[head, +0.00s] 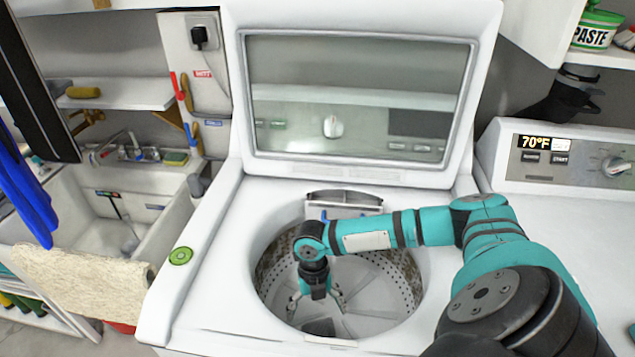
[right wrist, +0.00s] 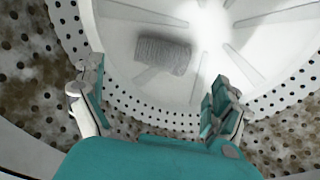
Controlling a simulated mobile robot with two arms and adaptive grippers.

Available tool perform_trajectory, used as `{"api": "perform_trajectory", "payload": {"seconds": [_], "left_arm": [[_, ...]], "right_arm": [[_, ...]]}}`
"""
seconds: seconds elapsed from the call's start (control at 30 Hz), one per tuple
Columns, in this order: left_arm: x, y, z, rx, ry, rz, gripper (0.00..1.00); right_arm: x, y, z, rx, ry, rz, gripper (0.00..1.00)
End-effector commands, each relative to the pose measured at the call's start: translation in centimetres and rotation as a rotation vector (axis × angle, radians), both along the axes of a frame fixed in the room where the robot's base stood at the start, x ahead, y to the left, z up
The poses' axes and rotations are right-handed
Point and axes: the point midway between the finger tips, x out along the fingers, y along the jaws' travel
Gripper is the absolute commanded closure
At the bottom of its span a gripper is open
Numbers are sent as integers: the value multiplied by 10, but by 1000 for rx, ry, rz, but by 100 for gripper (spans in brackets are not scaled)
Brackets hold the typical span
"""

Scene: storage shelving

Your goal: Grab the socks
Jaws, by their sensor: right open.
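The socks (right wrist: 162,54) are a grey ribbed bundle lying on the white floor of the washer drum in the right wrist view. In the head view they show as a dark grey patch (head: 320,327) near the drum's front wall. My right gripper (head: 315,303) is down inside the drum, pointing downward, with its fingers apart and empty. In the right wrist view its fingertips (right wrist: 155,80) are spread, with the socks beyond them and apart from them. My left gripper is not in view.
The washer (head: 215,290) is white with its lid (head: 345,175) raised. The perforated drum wall (head: 405,275) closely surrounds my gripper. A second appliance (head: 565,160) stands at the right. A sink (head: 85,205) with a beige cloth (head: 85,280) is at the left.

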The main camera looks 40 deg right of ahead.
Motion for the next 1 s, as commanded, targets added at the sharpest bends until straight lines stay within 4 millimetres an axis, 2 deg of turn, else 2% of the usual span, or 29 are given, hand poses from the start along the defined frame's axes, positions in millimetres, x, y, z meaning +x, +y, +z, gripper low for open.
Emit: {"api": "perform_trajectory", "payload": {"seconds": [0.1, 0.37, 0.6, 0.7, 0.93, 1.0], "left_arm": [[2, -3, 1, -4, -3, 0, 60], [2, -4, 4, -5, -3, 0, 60], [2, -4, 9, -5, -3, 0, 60], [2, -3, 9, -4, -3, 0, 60], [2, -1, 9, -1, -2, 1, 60], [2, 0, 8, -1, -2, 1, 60]], "right_arm": [[-2, 2, -17, 1, 2, -1, 0], [-5, 3, -35, 0, 1, -1, 0], [-10, 4, -70, 0, 2, -1, 0], [-10, 5, -77, 1, 0, -1, 0], [-10, 5, -78, 1, -1, 0, 0], [-10, 5, -77, 1, -1, 0, 9]]}}
